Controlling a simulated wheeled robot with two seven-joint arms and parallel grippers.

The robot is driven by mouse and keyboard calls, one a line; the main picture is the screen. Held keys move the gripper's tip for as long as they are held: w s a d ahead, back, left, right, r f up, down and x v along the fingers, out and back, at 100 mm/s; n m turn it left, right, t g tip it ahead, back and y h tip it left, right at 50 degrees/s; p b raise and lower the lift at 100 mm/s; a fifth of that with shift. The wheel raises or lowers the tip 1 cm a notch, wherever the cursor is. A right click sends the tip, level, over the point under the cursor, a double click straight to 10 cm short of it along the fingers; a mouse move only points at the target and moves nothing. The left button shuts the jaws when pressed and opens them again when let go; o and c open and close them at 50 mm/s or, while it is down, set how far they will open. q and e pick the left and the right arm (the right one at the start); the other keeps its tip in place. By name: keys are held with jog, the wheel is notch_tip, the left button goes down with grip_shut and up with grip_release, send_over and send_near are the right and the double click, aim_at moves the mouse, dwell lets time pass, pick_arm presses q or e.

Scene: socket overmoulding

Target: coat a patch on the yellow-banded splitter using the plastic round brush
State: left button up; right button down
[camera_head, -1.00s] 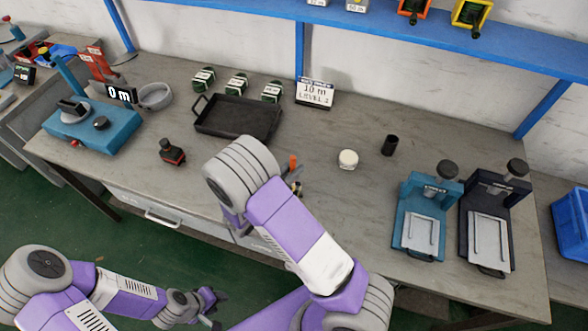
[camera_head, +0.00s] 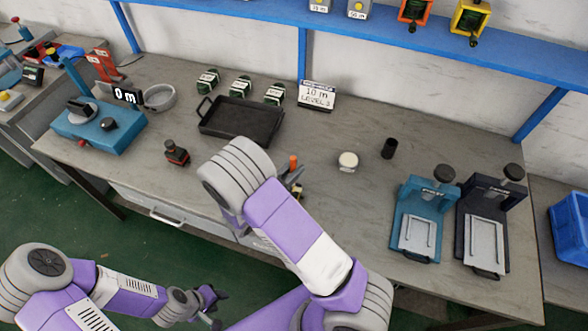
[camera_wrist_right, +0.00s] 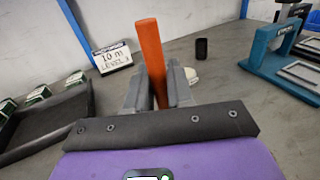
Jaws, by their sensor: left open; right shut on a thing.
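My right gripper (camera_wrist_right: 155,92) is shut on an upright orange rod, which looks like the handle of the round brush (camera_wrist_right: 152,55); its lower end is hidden. In the head view the orange tip (camera_head: 293,161) shows beside my right gripper (camera_head: 291,177), over the front of the bench. A small dark and yellowish thing (camera_head: 299,191) shows just by that gripper, mostly hidden; I cannot tell whether it is the yellow-banded splitter. My left gripper (camera_head: 211,299) is open and empty, low in front of the bench.
A white round pot (camera_head: 348,162) and a black cylinder (camera_head: 389,148) stand to the right, before teal (camera_head: 408,250) and dark (camera_head: 466,240) presses. A black tray (camera_head: 206,127), a red-banded dark bottle (camera_head: 176,152) and a teal machine (camera_head: 95,138) are left.

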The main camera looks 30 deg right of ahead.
aim_at(293, 157)
jog(key=shift+w+r+p, duration=0.1)
jog(key=shift+r+p, duration=0.5)
jog(key=shift+r, duration=0.35)
notch_tip(293, 157, up, 4)
jog(key=p, duration=0.3)
jog(key=shift+f, duration=0.15)
